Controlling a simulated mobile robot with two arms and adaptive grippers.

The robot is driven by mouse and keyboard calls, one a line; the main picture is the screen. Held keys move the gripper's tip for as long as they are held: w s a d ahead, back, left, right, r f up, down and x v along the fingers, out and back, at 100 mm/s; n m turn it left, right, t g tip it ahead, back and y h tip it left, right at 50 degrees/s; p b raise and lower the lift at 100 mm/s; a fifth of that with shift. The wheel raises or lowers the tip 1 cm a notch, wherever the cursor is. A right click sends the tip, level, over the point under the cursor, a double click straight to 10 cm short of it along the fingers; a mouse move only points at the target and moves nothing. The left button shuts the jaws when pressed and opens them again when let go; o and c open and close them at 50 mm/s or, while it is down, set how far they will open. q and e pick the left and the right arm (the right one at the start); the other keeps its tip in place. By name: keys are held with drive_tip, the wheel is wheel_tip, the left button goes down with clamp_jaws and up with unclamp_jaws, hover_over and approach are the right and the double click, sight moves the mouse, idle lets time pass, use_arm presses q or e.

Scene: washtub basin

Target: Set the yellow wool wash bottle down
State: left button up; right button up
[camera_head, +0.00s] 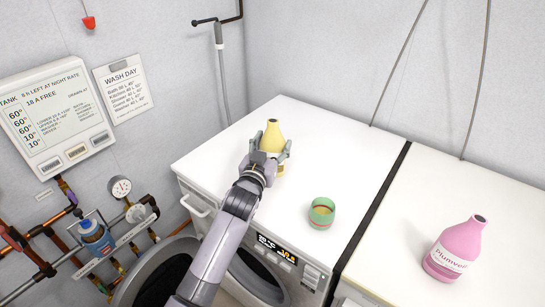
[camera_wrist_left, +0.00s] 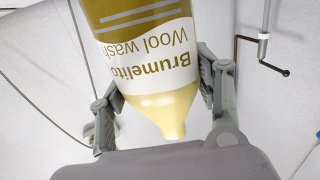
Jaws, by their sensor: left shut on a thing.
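The yellow wool wash bottle (camera_head: 272,136) is upright over the white top of the left machine (camera_head: 330,150). My left gripper (camera_head: 270,160) is shut on it, its fingers on either side of the body. In the left wrist view the bottle (camera_wrist_left: 150,45) shows a white label reading "Brumelito Wool wash", with the left gripper's fingers (camera_wrist_left: 165,85) against its sides. My right gripper is not in view.
A pink bottle (camera_head: 455,250) stands on the right machine top (camera_head: 440,200). A dark gap (camera_head: 375,220) separates the machines. The top around the yellow bottle is clear.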

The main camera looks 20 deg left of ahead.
sight(273, 157)
use_arm(q)
drive_tip(key=shift+f, duration=2.1)
drive_tip(key=shift+f, duration=0.1)
drive_tip(key=o, duration=1.8)
drive_tip(key=shift+f, duration=0.15)
drive_tip(key=s+b, duration=0.1)
drive_tip(key=s, duration=1.1)
drive_tip(key=shift+s+a, duration=0.1)
drive_tip(key=shift+a, duration=0.05)
